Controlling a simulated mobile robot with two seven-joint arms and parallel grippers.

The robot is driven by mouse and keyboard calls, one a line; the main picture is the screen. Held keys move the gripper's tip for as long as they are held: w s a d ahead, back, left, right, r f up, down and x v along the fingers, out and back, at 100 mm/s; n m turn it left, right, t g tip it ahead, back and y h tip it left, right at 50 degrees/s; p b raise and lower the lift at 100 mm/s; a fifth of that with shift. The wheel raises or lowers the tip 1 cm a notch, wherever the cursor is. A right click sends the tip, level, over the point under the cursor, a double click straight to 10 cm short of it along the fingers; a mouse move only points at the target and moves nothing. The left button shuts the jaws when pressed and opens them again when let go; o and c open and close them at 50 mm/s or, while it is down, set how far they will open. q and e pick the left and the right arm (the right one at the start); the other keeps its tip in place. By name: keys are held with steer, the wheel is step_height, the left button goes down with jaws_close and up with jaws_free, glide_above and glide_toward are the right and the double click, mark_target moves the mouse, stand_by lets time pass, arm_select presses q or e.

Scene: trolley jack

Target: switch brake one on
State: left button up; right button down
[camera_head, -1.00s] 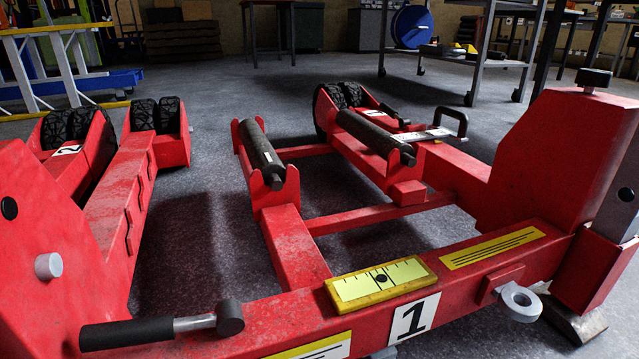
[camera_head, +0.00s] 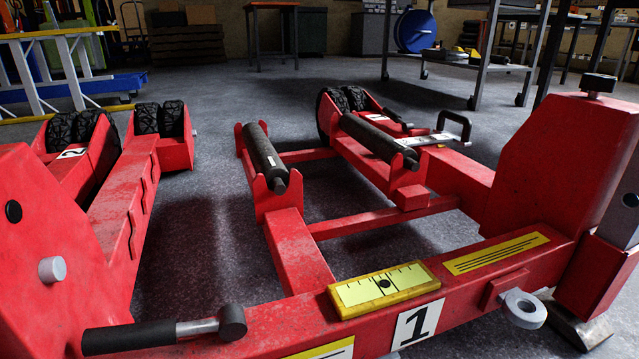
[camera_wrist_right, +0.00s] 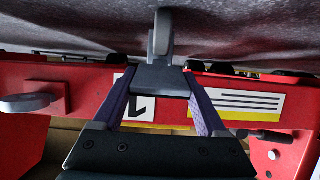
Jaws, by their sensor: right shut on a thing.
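The red trolley jack's front beam (camera_head: 290,318) runs across the head view, with a white label "1" (camera_head: 417,322) on its face. In the right wrist view the label (camera_wrist_right: 125,98) appears upside down. There my right gripper (camera_wrist_right: 162,82) has its purple-sided fingers closed on a dark grey block. A light grey lever-like piece (camera_wrist_right: 163,35) joins this block, with the grey floor behind it. I take this grey part near label "1" to be brake one, but cannot read its position. Neither gripper shows in the head view.
A black-handled lever (camera_head: 135,338) lies along the beam at left. A second red unit marked "2" (camera_head: 72,153) stands at left. Open floor (camera_head: 235,95) lies behind.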

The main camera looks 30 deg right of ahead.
steer(key=shift+f, duration=0.1)
steer(key=shift+s+f, duration=0.35)
steer(key=shift+f, duration=0.75)
steer(key=shift+c, duration=1.4)
jaws_free()
steer(key=shift+o, duration=1.4)
steer(key=shift+a, duration=0.1)
steer(key=shift+r, duration=0.1)
steer(key=shift+r, duration=0.1)
